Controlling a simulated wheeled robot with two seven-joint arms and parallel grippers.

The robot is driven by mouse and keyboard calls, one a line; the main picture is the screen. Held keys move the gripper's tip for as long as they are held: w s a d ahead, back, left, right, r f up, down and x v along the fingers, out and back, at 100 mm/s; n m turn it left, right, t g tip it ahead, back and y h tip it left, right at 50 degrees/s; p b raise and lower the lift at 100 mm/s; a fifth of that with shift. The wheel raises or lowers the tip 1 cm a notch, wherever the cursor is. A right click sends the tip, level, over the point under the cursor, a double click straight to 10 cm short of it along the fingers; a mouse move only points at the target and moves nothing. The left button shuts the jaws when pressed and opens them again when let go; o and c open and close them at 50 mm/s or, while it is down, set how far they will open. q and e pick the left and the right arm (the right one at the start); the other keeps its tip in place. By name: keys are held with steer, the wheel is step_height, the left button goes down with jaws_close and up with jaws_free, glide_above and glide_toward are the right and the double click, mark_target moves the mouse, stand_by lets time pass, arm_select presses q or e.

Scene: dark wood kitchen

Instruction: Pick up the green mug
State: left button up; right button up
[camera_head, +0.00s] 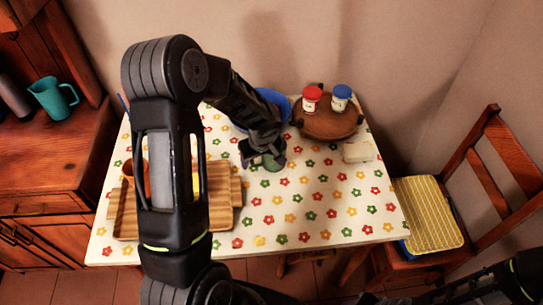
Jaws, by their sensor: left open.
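A green mug (273,163) stands on the flower-patterned tablecloth, near the middle of the table. It is small in view and partly hidden by my left gripper (262,153). My left gripper is open and points down at the mug, with its fingers right at it. I cannot tell whether the fingers touch the mug or are around it. My left arm crosses the view from the bottom and arches over the table. Part of my right arm shows at the bottom right, but its gripper is not in view.
A striped wooden tray (222,220) lies left of the mug, partly behind my arm. A blue plate (283,100) and a round wooden board (326,125) with red-lidded (312,98) and blue-lidded jars (340,97) are behind. A teal jug (52,98) stands on the left cabinet.

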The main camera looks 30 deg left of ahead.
arm_select(q)
jaws_close()
stand_by(0.7)
